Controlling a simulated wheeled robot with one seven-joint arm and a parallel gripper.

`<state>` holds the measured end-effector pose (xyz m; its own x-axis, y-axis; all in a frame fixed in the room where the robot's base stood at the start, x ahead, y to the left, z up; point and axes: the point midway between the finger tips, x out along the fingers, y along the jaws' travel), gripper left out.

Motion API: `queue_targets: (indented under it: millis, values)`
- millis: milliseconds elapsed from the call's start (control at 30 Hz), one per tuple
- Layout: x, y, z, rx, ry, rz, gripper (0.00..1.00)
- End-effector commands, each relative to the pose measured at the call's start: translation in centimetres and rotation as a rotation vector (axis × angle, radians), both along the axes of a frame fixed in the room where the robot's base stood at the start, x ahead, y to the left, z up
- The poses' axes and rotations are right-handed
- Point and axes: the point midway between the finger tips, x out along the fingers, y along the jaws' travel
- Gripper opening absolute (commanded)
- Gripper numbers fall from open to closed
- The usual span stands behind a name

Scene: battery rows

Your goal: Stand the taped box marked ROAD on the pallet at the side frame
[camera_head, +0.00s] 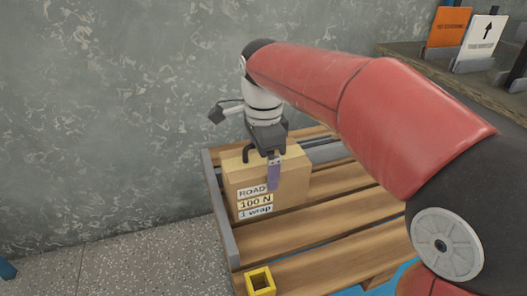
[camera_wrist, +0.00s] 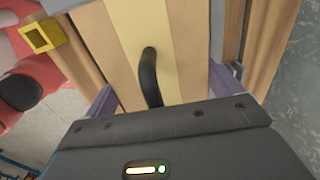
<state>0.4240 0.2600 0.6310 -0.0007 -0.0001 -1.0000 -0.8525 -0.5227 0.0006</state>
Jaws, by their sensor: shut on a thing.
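The taped brown box (camera_head: 294,178) with labels ROAD, 100 N and 1 wrap is upright at the back left of the wooden pallet (camera_head: 290,234). Its left side is close beside the grey side frame (camera_head: 223,222); I cannot tell whether they touch. My gripper (camera_head: 271,170) comes down from above, with one purple finger against the labelled face; the other is hidden. In the wrist view the box top (camera_wrist: 190,45) with its pale tape strip lies between both purple fingers (camera_wrist: 166,90). Whether the box bottom rests on the slats is unclear.
A yellow square tube (camera_head: 260,281) stands at the pallet's front left corner. A grey wall (camera_head: 120,110) is behind. A shelf at the right holds an orange sign (camera_head: 449,27) and a white arrow sign (camera_head: 482,38). Slats right of the box are partly bare.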

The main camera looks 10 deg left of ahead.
Motion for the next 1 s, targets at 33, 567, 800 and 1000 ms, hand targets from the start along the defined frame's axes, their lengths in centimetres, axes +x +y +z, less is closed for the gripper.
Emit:
queue_targets:
  millis: [33, 567, 800, 1000]
  values:
    - [0.0, 0.0, -0.8, 0.002, -0.003, 0.0, 0.2]
    - [0.0, 0.0, -1.8, 0.0, 0.0, 0.0, 0.97]
    - [0.0, 0.0, -1.7, 0.0, 0.0, 0.0, 1.0]
    - [0.1, 0.0, 0.4, 0.002, -0.003, 0.0, 1.0]
